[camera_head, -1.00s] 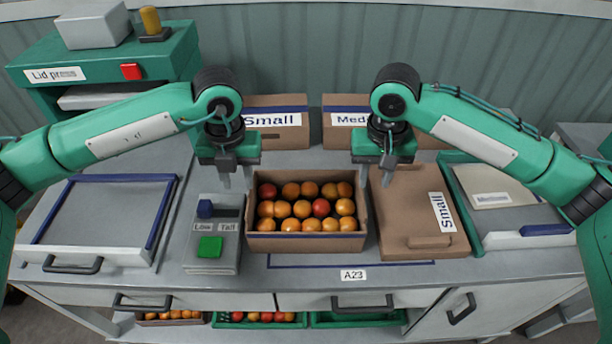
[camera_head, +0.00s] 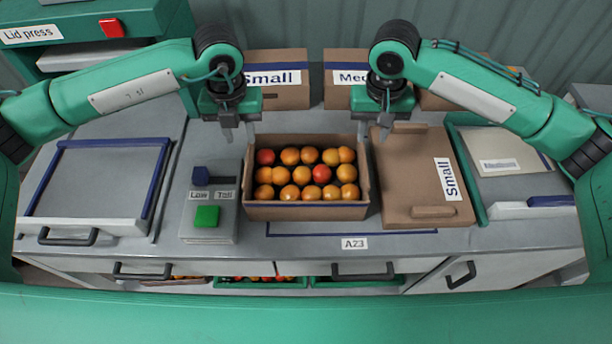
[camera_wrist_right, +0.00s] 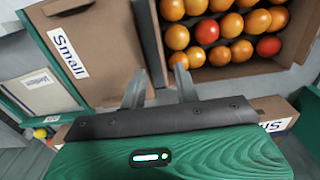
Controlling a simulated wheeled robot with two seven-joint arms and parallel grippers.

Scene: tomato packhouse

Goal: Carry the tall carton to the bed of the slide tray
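The open brown carton (camera_head: 305,212) stands upright on the bench in the middle of the head view, filled with orange and red tomatoes. The slide tray (camera_head: 95,190) is at the left, with a bare grey bed, blue side edges and a front handle. My left gripper (camera_head: 239,134) is open and empty at the carton's back left corner. My right gripper (camera_head: 371,134) is open by the back right corner. In the right wrist view, its spread fingers (camera_wrist_right: 160,92) point toward the carton's side wall (camera_wrist_right: 152,45), with nothing gripped.
A control box (camera_head: 208,225) with a blue lever and green button stands between tray and carton. A flat "Small" carton (camera_head: 405,180) lies close on the right. A green-edged tray (camera_head: 480,190) is beyond it. Labelled cartons (camera_head: 280,95) stand behind. The lid press (camera_head: 75,50) is back left.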

